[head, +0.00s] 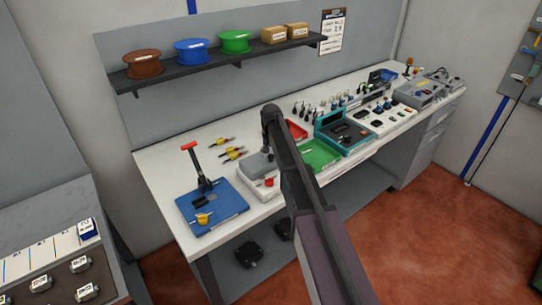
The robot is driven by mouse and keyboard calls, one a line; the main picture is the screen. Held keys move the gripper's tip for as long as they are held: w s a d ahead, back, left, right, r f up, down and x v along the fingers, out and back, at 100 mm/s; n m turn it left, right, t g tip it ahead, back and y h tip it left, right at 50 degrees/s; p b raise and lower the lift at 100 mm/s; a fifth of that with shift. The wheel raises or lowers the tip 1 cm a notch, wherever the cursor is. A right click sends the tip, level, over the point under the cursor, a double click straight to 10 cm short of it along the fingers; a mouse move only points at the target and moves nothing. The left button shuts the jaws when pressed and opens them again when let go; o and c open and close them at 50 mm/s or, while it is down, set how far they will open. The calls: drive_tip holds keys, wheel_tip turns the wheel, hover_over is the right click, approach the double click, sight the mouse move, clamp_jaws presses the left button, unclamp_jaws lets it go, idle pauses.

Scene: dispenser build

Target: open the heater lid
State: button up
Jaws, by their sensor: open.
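A white box with a grey lid (254,164) stands on the bench left of my arm and looks like the heater. Its lid appears down. A small red part (270,182) shows at its front right. My gripper (265,151) hangs from my bent arm just above or behind the lid's right side. It is open, but its fingers are small and dark here. I cannot tell whether they touch the lid. My arm hides the box's right side.
A blue base (222,212) with a red-handled press (189,146) stands to the left. Yellow-handled tools (232,153) lie behind. A green tray (321,155), a red tray (297,130) and a teal unit (345,139) stand to the right. A shelf (190,74) with spools hangs above.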

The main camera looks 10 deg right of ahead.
clamp_jaws()
drive_tip(key=shift+w+r, duration=0.15)
